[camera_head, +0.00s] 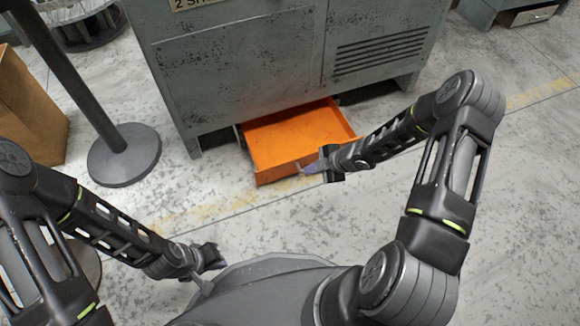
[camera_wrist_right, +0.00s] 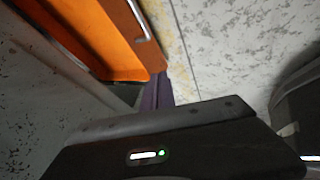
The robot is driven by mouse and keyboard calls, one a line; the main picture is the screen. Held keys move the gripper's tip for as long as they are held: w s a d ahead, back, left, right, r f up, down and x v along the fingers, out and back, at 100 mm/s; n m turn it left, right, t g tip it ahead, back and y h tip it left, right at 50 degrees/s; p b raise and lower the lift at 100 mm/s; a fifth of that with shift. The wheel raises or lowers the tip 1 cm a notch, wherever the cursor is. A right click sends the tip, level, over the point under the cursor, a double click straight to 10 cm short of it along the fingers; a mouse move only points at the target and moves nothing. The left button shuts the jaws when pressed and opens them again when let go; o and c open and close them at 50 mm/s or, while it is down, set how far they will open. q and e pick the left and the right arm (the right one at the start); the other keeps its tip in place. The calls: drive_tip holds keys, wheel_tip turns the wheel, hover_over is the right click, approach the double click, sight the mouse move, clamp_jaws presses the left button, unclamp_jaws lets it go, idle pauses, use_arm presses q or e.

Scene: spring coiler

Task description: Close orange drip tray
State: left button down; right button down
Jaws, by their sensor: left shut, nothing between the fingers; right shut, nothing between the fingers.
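The orange drip tray (camera_head: 295,137) is pulled out from under the grey-green machine (camera_head: 235,75). Its front panel faces me and has a small handle. In the right wrist view the tray (camera_wrist_right: 105,40) is at the upper left, with a pale handle bar along its front. My right gripper (camera_head: 312,168) is shut and empty, at or very near the right part of the tray's front; I cannot tell whether it touches. Its purple fingers (camera_wrist_right: 157,92) show beside the tray's corner in the wrist view. My left gripper (camera_head: 218,258) is shut and empty, low and well away from the tray.
A black post on a round base (camera_head: 125,155) stands left of the tray. A brown box (camera_head: 30,110) is at the far left. The floor (camera_head: 370,230) in front of the tray is clear.

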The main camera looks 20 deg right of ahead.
drive_tip(key=b, duration=0.5)
approach(283, 167)
wheel_tip(283, 167, down, 4)
drive_tip(key=a, duration=0.2)
drive_tip(key=shift+w+a, duration=0.1)
drive_tip(key=shift+w, duration=0.8)
drive_tip(key=shift+w+r, duration=0.1)
drive_tip(key=shift+w, duration=0.05)
